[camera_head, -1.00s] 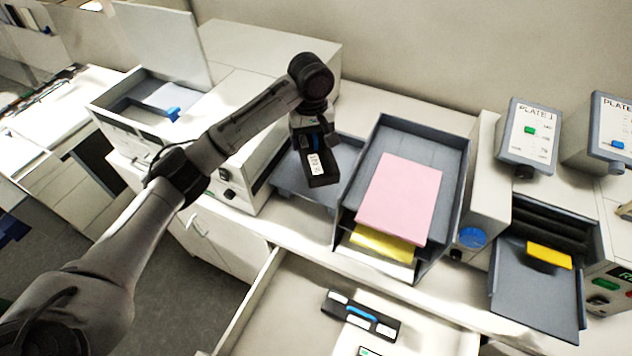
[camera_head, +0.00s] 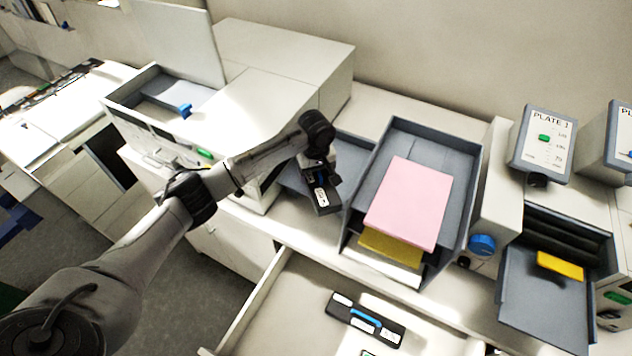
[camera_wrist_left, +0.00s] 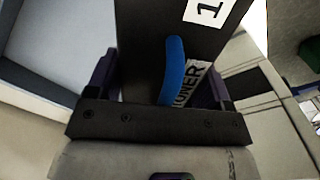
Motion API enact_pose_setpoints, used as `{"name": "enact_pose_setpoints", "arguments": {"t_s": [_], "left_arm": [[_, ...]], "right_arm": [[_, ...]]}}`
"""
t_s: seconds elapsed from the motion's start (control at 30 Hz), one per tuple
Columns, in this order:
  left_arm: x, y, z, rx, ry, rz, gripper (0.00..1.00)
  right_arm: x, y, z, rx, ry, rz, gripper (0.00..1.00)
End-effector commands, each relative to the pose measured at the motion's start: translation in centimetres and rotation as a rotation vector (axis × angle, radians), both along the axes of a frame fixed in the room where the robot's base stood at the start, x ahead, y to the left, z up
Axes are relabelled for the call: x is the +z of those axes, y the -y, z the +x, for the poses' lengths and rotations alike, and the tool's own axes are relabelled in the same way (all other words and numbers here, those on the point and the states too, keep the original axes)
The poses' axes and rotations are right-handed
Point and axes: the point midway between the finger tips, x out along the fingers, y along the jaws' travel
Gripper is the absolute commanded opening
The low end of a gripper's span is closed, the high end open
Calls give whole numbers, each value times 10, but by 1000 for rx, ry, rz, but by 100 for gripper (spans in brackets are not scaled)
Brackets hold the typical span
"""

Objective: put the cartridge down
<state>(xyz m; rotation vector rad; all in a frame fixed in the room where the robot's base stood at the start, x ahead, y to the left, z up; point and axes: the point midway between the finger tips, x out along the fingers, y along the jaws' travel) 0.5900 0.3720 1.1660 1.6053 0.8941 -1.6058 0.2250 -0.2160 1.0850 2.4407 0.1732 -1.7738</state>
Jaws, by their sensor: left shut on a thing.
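My left gripper (camera_head: 318,172) is shut on a dark toner cartridge (camera_head: 322,198). It holds it in front of the printer, just left of the stacked paper trays. In the left wrist view the cartridge (camera_wrist_left: 143,60) sits between the fingers (camera_wrist_left: 160,82), with a blue handle, a "TONER" label and a white label reading "1". Its far end runs out of that view. I cannot tell whether its underside touches anything. A second dark cartridge (camera_head: 350,312) with a blue handle and white labels lies in the open drawer (camera_head: 300,300). My right gripper is not in view.
The paper trays (camera_head: 462,190) hold pink sheets (camera_head: 410,203) and yellow sheets (camera_head: 390,246). The white printer (camera_head: 275,110) stands behind my left arm. At right are a device with an open grey tray (camera_head: 545,310), a yellow block (camera_head: 560,266) and a "PLATE 1" panel (camera_head: 542,143).

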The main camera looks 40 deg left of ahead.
Motion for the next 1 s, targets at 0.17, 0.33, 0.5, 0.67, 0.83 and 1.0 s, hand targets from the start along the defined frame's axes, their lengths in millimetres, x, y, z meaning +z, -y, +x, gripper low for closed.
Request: {"name": "enact_pose_setpoints", "arguments": {"t_s": [0.17, 0.33, 0.5, 0.67, 0.83, 1.0], "left_arm": [[-9, 0, 0, 0, 0, 0, 35], [-32, 0, 0, 1, -1, 1, 35], [-45, 0, 0, 1, 1, 0, 35], [-47, 0, 0, 0, 3, 1, 35], [-47, 0, 0, 0, 2, 0, 35], [-51, 0, 0, 0, 1, -1, 77]], "right_arm": [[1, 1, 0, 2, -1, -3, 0], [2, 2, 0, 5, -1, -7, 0], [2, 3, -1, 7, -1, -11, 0], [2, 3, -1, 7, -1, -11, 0], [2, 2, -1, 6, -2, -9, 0], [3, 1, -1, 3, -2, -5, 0]]}}
